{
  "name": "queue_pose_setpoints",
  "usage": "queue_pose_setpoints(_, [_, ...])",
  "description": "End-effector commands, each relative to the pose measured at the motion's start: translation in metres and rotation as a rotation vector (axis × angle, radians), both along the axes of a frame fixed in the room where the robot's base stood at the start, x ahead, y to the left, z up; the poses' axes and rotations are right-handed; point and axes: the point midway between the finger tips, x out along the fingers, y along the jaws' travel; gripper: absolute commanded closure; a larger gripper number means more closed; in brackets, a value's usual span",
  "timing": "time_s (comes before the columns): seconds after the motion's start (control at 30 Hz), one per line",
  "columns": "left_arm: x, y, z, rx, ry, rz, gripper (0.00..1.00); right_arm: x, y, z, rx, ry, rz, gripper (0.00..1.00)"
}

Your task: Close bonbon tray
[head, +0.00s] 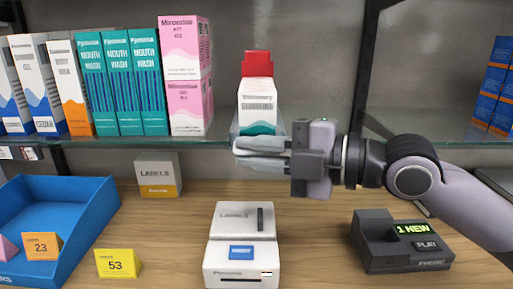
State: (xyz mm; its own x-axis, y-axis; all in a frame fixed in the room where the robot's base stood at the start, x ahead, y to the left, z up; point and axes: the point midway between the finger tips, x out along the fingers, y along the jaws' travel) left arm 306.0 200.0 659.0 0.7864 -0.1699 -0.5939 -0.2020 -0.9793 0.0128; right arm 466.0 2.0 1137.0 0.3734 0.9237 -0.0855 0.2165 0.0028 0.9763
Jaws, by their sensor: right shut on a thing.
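A narrow clear tray (234,131) sits on the glass shelf around the base of a white and teal carton (257,95) with a red top (257,64). No bonbons can be made out, so I cannot tell whether this is the bonbon tray. My right gripper (262,152) comes in from the right. Its pale fingers are shut at the shelf's front edge, below the carton, on what looks like the front of the clear tray. The fingers hide most of that front. My left gripper is not in view.
The glass shelf (400,150) holds pink (188,105), teal (117,85) and other cartons on the left. Below, the wooden counter (320,220) bears a blue bin (85,222), a label printer (238,250) and a dark phone unit (385,255). A dark post (368,70) stands behind my gripper.

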Motion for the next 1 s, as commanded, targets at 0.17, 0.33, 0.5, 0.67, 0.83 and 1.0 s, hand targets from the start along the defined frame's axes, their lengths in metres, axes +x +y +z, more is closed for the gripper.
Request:
queue_pose_setpoints(0.17, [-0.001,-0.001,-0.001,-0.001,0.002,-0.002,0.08,0.001,-0.001,-0.002,-0.009,0.001,-0.003,1.00])
queue_pose_setpoints(0.33, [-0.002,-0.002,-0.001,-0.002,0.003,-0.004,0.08,0.001,-0.001,-0.002,-0.009,0.001,-0.003,1.00])
queue_pose_setpoints(0.5, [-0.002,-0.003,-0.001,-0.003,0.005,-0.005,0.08,0.001,-0.001,-0.002,-0.007,0.001,-0.003,0.65])
queue_pose_setpoints(0.67, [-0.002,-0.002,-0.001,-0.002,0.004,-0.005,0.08,0.000,0.000,-0.001,-0.004,0.001,-0.001,0.65])
queue_pose_setpoints(0.83, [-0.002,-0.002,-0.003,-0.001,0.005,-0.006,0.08,-0.001,-0.007,-0.001,-0.004,0.000,-0.003,0.65])
queue_pose_setpoints(1.0, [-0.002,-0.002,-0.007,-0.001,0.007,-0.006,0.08,-0.010,-0.027,-0.001,-0.006,0.000,-0.005,0.65])
